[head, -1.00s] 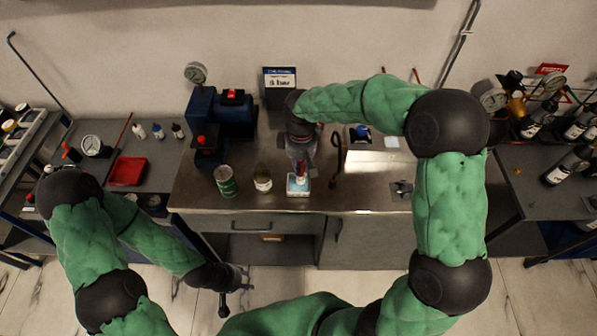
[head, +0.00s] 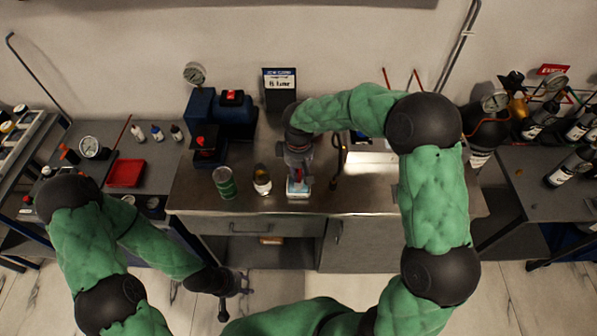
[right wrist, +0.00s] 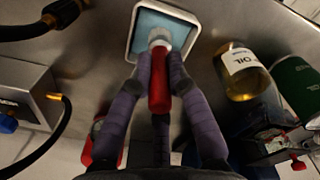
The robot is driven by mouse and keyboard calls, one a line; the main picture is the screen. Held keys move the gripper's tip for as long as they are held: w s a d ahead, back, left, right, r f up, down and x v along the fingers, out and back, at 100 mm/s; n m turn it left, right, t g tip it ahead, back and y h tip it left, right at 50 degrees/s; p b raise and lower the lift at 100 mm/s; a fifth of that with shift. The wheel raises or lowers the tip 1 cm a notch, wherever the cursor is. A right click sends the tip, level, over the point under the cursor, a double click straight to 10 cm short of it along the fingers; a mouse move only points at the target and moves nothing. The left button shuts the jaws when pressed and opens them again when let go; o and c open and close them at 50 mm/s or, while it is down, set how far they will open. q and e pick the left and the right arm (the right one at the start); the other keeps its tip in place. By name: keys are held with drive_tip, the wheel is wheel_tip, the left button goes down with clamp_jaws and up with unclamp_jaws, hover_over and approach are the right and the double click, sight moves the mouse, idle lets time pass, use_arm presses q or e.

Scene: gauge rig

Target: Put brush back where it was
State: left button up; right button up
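The brush (right wrist: 159,85) has a red handle and a pale grey-white head. My right gripper (right wrist: 160,60) has its purple fingers closed around it in the right wrist view. The brush head is over a white-rimmed tray (right wrist: 136,48) with a pale blue inside; I cannot tell whether it touches. In the head view my right gripper (head: 298,168) is just above the tray (head: 298,194) and mostly hides the brush. My left gripper (head: 238,283) is low in front of the bench, away from these things; its fingers are not clear.
An oil bottle (head: 262,181) and a green can (head: 225,183) stand left of the tray. A dark hose (head: 337,165) is close on its right. A blue pump-like device (head: 233,112) and a small display (head: 279,84) are behind. The bench front is clear.

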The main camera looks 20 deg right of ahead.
drive_tip(key=o, duration=0.4)
drive_tip(key=shift+o, duration=0.2)
wheel_tip(320, 180, up, 12)
drive_tip(key=p, duration=0.2)
drive_tip(key=shift+r+p, duration=0.15)
drive_tip(key=shift+p, duration=0.2)
